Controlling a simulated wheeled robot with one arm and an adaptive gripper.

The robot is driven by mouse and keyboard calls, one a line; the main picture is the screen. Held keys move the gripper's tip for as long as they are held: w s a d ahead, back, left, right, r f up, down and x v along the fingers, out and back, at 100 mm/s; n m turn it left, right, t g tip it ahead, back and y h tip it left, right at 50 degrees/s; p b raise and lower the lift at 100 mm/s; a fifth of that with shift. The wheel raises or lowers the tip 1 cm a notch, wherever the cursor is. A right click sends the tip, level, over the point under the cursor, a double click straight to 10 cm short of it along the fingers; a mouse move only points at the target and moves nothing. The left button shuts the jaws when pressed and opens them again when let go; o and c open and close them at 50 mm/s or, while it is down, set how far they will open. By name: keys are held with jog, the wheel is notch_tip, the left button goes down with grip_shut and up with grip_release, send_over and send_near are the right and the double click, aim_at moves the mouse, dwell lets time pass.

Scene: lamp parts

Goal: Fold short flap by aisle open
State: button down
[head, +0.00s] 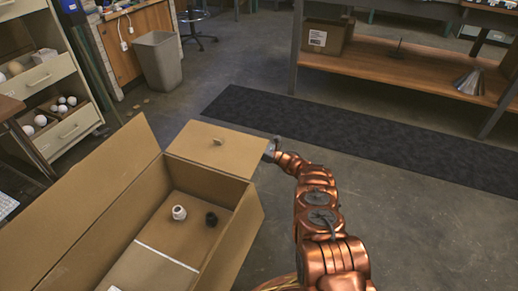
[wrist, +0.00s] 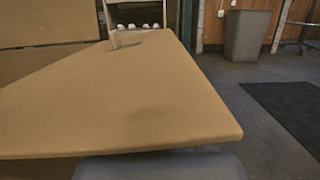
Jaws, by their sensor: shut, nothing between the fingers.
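A large open cardboard box (head: 183,207) stands at the lower left in the head view. My gripper (head: 271,149) is at the flap's right edge in the head view. In the wrist view my gripper (wrist: 160,165) shows as a dark shape just below the flap's near edge. Whether it touches the flap is unclear.
A drawer cabinet (head: 54,75) stands at the left, a grey bin (head: 159,62) behind. A dark mat (head: 330,125) lies on the open floor before a wooden shelf (head: 400,70).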

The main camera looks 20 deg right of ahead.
aim_at(248, 140)
notch_tip(248, 140, up, 4)
jog(key=shift+s+a+f+n+p, duration=0.15)
jog(key=shift+f+n+p, duration=0.2)
jog(key=shift+p, duration=0.6)
jog(key=shift+s+a+r+n+g+y, duration=0.1)
jog(key=shift+r+n+g+y, duration=0.05)
jog(key=shift+r+n, duration=0.35)
jog(key=shift+s+r+n+g+y, duration=0.1)
jog(key=shift+r+n+g+y, duration=0.05)
jog(key=shift+r+n, duration=0.25)
